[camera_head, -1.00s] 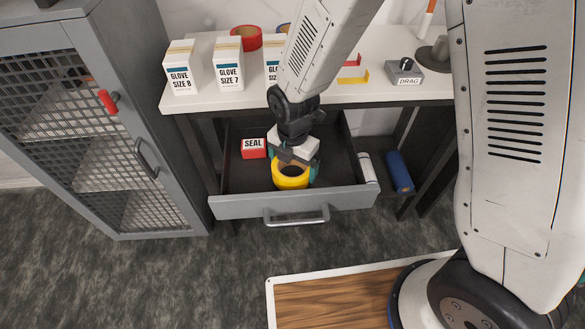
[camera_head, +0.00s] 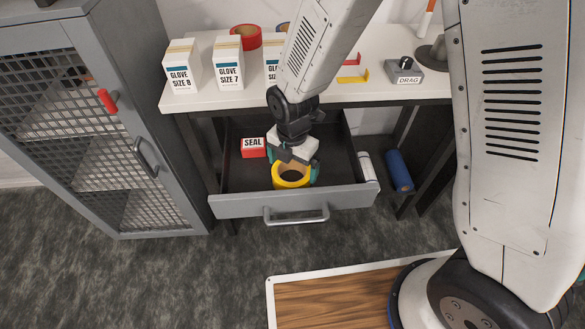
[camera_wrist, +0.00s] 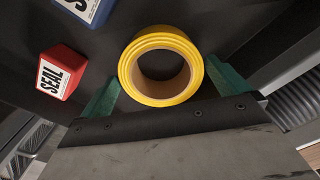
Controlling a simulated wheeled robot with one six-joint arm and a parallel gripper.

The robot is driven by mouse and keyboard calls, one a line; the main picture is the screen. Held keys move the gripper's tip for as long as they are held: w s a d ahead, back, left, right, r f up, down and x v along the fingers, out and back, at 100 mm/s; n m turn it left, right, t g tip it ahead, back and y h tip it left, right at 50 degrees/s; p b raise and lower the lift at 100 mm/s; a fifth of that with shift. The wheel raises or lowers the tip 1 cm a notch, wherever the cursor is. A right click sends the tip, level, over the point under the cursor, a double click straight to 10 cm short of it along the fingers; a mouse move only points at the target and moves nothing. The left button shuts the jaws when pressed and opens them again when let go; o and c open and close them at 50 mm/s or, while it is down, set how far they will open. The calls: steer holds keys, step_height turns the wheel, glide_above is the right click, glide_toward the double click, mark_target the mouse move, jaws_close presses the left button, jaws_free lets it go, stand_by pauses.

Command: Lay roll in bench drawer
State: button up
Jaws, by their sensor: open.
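The yellow roll (camera_head: 291,178) lies in the open bench drawer (camera_head: 293,205). In the wrist view the roll (camera_wrist: 161,92) shows its brown core and rests on the dark drawer floor. My gripper (camera_head: 296,172) is down inside the drawer at the roll. Its green fingers (camera_wrist: 166,88) stand open on either side of the roll, with a gap visible at least on the left side. Whether the right finger touches it I cannot tell.
A red SEAL box (camera_head: 253,147) lies in the drawer left of the roll; a blue box (camera_wrist: 88,8) also shows in the wrist view. Glove boxes (camera_head: 229,63) stand on the bench (camera_head: 205,97). A grey mesh cabinet (camera_head: 95,120) stands left. A blue cylinder (camera_head: 399,171) lies right of the drawer.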

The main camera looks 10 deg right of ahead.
mark_target(292, 179)
steer(key=s+d+r+m, duration=0.1)
steer(key=d+r+m, duration=0.2)
steer(key=r, duration=0.6)
steer(key=s+d+r+m, duration=0.1)
steer(key=d+r+m, duration=0.2)
steer(key=r, duration=0.5)
steer(key=s+d+r+m, duration=0.6)
steer(key=s+d+m, duration=0.1)
steer(key=m, duration=0.4)
steer(key=s+d+r+m+t, duration=0.1)
steer(key=s+d+r+m, duration=0.5)
steer(key=s+m, duration=0.4)
steer(key=shift+s+d+m, duration=0.3)
steer(key=shift+d+m, duration=0.3)
steer(key=shift+d, duration=0.2)
